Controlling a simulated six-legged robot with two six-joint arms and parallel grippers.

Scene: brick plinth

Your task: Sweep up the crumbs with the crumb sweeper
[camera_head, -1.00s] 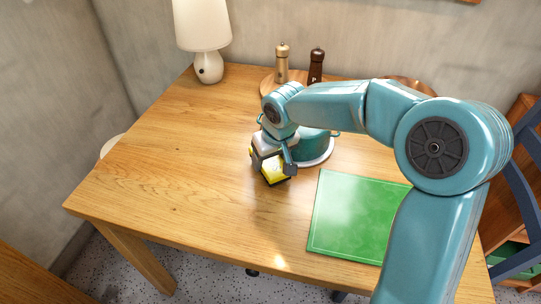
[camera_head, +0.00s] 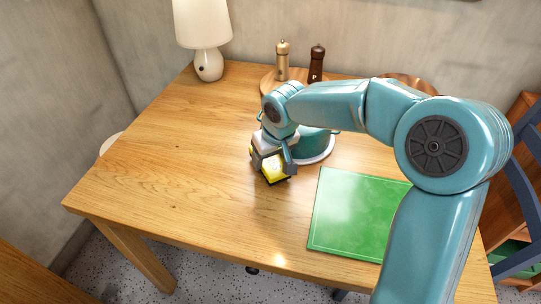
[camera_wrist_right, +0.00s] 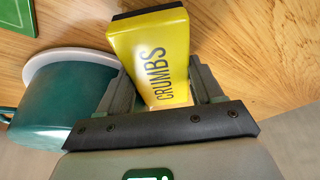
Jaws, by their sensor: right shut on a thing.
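The crumb sweeper is a yellow block with a dark edge; it shows low at the wooden table (camera_head: 170,150) in the head view (camera_head: 273,175). In the right wrist view the sweeper (camera_wrist_right: 152,48) carries the word CRUMBS. My right gripper (camera_head: 272,167) is shut on it, with one finger on each side, as the wrist view also shows (camera_wrist_right: 163,88). I cannot tell whether the sweeper touches the tabletop. I cannot make out any crumbs. My left gripper is not in view.
A teal pot (camera_head: 313,147) on a white plate stands close behind my right gripper. A green mat (camera_head: 350,215) lies to the right. A lamp (camera_head: 205,40) and two mills (camera_head: 282,60) stand at the back. The table's left part is clear.

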